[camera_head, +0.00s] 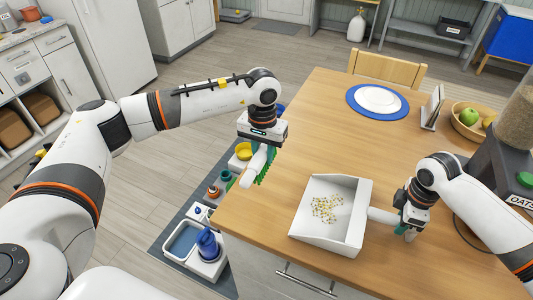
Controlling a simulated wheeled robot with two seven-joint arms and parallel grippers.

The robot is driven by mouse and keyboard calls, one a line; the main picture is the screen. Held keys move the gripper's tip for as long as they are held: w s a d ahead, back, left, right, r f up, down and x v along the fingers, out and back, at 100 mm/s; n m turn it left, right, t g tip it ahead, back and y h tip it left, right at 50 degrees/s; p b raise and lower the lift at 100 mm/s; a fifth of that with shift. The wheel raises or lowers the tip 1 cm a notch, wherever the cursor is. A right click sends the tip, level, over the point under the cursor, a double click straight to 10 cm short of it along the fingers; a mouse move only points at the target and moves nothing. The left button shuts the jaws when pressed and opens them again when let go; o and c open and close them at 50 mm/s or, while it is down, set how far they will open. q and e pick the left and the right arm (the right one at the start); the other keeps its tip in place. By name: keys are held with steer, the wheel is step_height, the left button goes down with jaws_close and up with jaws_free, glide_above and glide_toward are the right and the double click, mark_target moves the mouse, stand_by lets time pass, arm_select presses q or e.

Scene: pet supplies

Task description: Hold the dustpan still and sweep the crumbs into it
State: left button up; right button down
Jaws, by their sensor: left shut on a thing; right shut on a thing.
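The white dustpan (352,230) lies on the wooden table near its front edge. Yellowish crumbs (326,208) lie in a loose patch on the pan's floor. My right gripper (408,226) is shut on the dustpan's handle (382,216), at the pan's right side. My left gripper (263,146) is shut on a white brush with green bristles (258,168). The brush is held tilted near the table's left edge, up and left of the dustpan and apart from it. The jaws of both grippers are partly hidden.
The wooden table (310,120) is clear behind the dustpan. A white plate on a blue mat (379,99), a fruit bowl (468,122) and an oats dispenser (510,150) stand farther back and right. Pet items sit on a grey floor mat (172,218) left of the table.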

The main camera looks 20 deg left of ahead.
steer(key=shift+s+f, duration=0.2)
steer(key=shift+f, duration=0.15)
steer(key=c, duration=1.2)
jaws_free()
steer(key=shift+o, duration=0.7)
steer(key=shift+w, duration=0.25)
steer(key=shift+r, duration=0.1)
steer(key=shift+r, duration=0.1)
step_height(320, 180, up, 12)
